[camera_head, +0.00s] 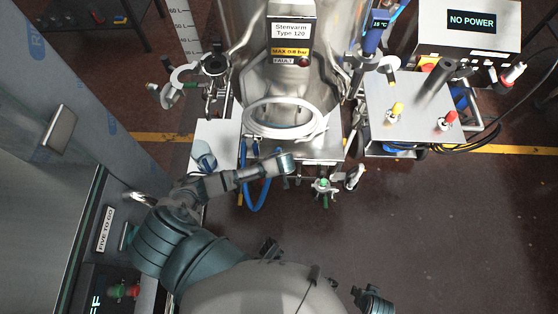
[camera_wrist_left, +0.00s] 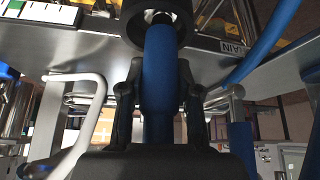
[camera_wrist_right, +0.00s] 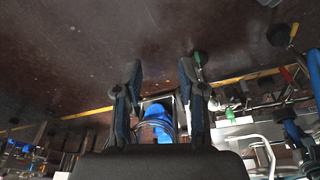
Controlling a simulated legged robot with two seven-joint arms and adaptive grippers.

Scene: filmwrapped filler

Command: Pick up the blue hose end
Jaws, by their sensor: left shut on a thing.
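The blue hose (camera_head: 251,203) hangs in a loop below the steel platform at the middle left of the head view. In the left wrist view the blue hose (camera_wrist_left: 158,65) runs between the fingers of my left gripper (camera_wrist_left: 160,85), which is shut on it. A dark round fitting with a metal core (camera_wrist_left: 157,18) sits at the top of the held hose. In the head view my left arm reaches right over the hose, and its fingers are hidden. My right gripper (camera_wrist_right: 160,70) is open and empty in the right wrist view, facing floor and distant equipment.
A steel cart (camera_head: 410,112) with valves is to the right. A steel cabinet (camera_head: 50,170) is at left. The floor (camera_head: 440,220) at lower right is clear.

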